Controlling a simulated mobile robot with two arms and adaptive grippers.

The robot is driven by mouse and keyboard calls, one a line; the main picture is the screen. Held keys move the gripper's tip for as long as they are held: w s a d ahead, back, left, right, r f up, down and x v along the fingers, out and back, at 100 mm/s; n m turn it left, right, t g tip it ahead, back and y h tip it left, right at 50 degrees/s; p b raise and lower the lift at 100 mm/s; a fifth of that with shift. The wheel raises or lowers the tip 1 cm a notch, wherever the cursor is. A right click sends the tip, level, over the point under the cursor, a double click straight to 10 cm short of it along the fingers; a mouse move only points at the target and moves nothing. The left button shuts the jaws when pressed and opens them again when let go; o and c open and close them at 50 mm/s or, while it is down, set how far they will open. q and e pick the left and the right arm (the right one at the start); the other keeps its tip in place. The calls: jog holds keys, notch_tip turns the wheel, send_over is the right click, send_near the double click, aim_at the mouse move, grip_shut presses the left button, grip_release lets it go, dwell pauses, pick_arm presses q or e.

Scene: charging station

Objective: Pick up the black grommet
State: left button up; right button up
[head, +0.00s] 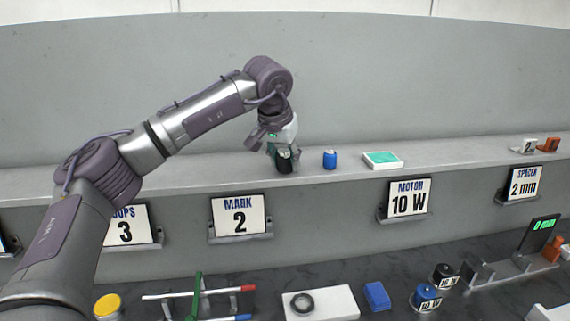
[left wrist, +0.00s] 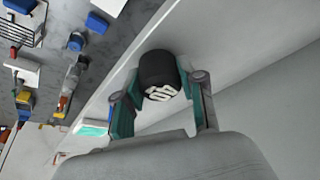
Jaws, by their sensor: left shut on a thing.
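My left gripper (head: 283,151) is over the back ledge in the head view, pointing down. It is shut on a short black cylinder (head: 284,161). In the left wrist view the two fingers stand on either side of the black cylinder (left wrist: 158,70), which has a pale marking on its near end. I cannot tell whether its base touches the ledge. A black ring (head: 301,302), shaped like a grommet, lies flat on a white block (head: 338,301) on the lower bench, well away from the gripper. My right gripper does not show.
On the ledge (head: 205,173), a blue cylinder (head: 329,159) and a green-topped white box (head: 382,160) stand to the right. Label signs, such as MARK 2 (head: 239,216), line the ledge front. The lower bench holds a rod rack (head: 199,298) and a blue block (head: 377,296).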

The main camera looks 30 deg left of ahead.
aim_at(289, 155)
pick_arm(q)
jog(key=r, duration=0.2)
jog(key=r+b, duration=0.1)
jog(key=shift+w+d+r, duration=0.2)
jog(key=shift+d+r, duration=0.15)
jog(key=shift+d, duration=0.05)
jog(key=w+d+r, duration=0.5)
jog(key=d+r, duration=0.1)
jog(key=d, duration=0.3)
jog(key=shift+w+d+r, duration=0.15)
jog(key=shift+w+r, duration=0.1)
jog(key=shift+r, duration=0.05)
